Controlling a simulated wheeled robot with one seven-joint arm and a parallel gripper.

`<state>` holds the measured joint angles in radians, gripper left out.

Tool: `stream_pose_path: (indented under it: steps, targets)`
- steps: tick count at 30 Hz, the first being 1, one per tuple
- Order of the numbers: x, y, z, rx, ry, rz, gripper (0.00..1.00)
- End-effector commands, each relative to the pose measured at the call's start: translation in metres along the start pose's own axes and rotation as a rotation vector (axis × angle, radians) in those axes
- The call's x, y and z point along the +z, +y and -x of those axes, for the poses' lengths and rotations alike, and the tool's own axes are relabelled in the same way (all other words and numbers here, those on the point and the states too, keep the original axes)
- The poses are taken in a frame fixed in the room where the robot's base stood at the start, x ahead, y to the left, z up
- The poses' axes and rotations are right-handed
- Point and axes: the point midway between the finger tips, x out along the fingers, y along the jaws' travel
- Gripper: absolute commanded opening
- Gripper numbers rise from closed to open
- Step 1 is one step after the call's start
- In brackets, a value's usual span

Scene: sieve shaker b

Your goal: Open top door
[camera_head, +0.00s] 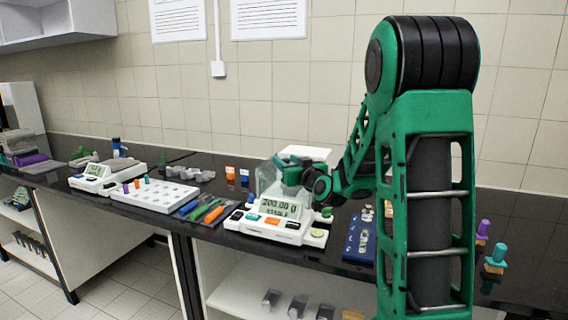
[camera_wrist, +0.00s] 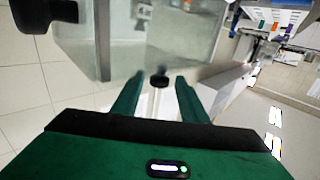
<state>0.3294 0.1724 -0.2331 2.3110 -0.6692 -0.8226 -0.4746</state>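The white balance (camera_head: 285,232) stands on the black bench, its display lit, with a clear glass shield (camera_head: 266,180) behind the display. My gripper (camera_head: 290,172) is at the upper part of this shield. In the wrist view, the glass panes (camera_wrist: 180,35) fill the upper middle. A small dark knob (camera_wrist: 159,82) on a short stem shows between the two green fingertips of my gripper (camera_wrist: 160,80). The fingers are apart, with a gap on each side of the knob. The top door's outline is hard to make out, and I cannot tell whether it is open.
Coloured tools (camera_head: 205,210) and a white rack (camera_head: 155,195) lie left of the balance. A blue tray (camera_head: 358,240) with metal pieces is to its right. Orange bottles (camera_head: 231,173) stand behind. Another balance (camera_head: 95,177) is farther left. The tiled wall is close behind.

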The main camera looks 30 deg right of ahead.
Motion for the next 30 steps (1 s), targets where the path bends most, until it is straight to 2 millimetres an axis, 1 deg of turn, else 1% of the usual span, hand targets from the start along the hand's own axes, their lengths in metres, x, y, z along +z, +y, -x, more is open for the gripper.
stream_pose_path:
  steps: [3, 6, 14, 15, 16, 19, 20, 26, 30]
  targets:
    - [0.0, 0.0, -0.01, -0.001, -0.001, 0.0, 0.4]
    - [0.0, 0.0, -0.014, 0.0, 0.0, -0.001, 0.4]
    - [0.0, 0.0, -0.015, 0.0, 0.0, -0.002, 0.4]
    - [0.0, 0.0, -0.015, 0.0, 0.0, -0.001, 0.35]
    - [0.0, 0.0, -0.015, 0.0, 0.0, -0.001, 0.28]
    - [0.0, 0.0, -0.015, 0.0, 0.0, -0.001, 0.04]
    - [0.0, 0.0, -0.015, 0.0, 0.0, -0.001, 0.0]
    - [0.0, -0.002, -0.017, -0.004, 0.0, -0.001, 0.0]
    - [0.0, -0.011, -0.026, -0.023, -0.001, 0.0, 0.0]
